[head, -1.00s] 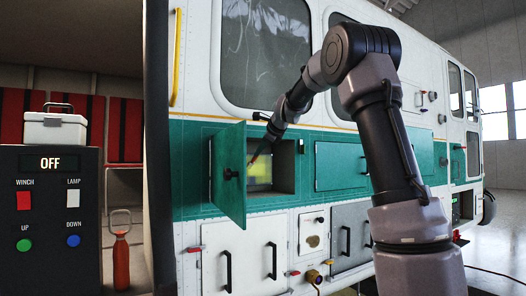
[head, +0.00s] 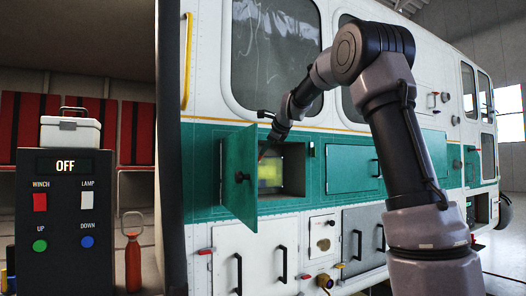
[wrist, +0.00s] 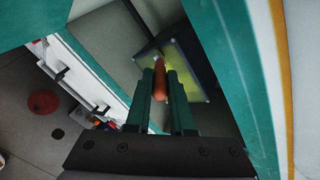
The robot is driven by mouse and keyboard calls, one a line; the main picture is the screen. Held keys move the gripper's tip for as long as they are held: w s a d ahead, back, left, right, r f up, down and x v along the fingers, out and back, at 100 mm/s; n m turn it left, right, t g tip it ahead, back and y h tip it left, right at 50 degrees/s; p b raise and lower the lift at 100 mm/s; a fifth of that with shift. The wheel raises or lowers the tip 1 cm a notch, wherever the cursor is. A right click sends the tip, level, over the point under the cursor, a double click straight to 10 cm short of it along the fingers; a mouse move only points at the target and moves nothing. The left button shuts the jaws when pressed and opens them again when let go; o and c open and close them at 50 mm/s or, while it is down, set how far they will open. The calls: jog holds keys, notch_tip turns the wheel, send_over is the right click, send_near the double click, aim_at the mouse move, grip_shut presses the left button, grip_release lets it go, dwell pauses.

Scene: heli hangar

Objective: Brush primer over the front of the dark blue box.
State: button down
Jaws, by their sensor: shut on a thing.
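The box (wrist: 193,66) sits inside an open compartment of the helicopter's side. Its front shows yellow-green with dark bluish edges in the wrist view, and as a yellow-green patch (head: 269,176) in the head view. My gripper (wrist: 159,74) is shut on a slim orange-red handle (wrist: 159,82), which I take to be the brush. The handle points at the box front; its far end and any bristles are hidden, so I cannot tell if they touch. In the head view my gripper (head: 266,146) is at the compartment's upper opening, small and partly hidden.
The green compartment door (head: 239,178) stands open just left of the opening. A dark control panel (head: 64,215) reading OFF, with a white case (head: 70,132) on top, and a red extinguisher (head: 133,262) stand at left. Closed hatches (head: 352,168) lie to the right.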

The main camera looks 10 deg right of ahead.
jog(key=shift+w+d, duration=2.3)
jog(key=shift+d, duration=4.6)
jog(key=s+a, duration=0.2)
jog(key=a, duration=0.5)
jog(key=s+a+r, duration=0.1)
jog(key=s+a, duration=0.1)
jog(key=a, duration=0.6)
jog(key=shift+s+r, duration=0.3)
jog(key=shift+s, duration=0.1)
jog(key=shift+s+d, duration=0.1)
jog(key=shift+s, duration=0.05)
jog(key=shift+s+d, duration=0.3)
jog(key=shift+s, duration=0.6)
jog(key=shift+s+d, duration=0.3)
jog(key=shift+s, duration=0.6)
jog(key=shift+s+d, duration=0.3)
jog(key=shift+s, duration=0.6)
jog(key=shift+s+d, duration=0.25)
jog(key=shift+s, duration=0.45)
jog(key=shift+s+d, duration=0.2)
jog(key=shift+s, duration=0.5)
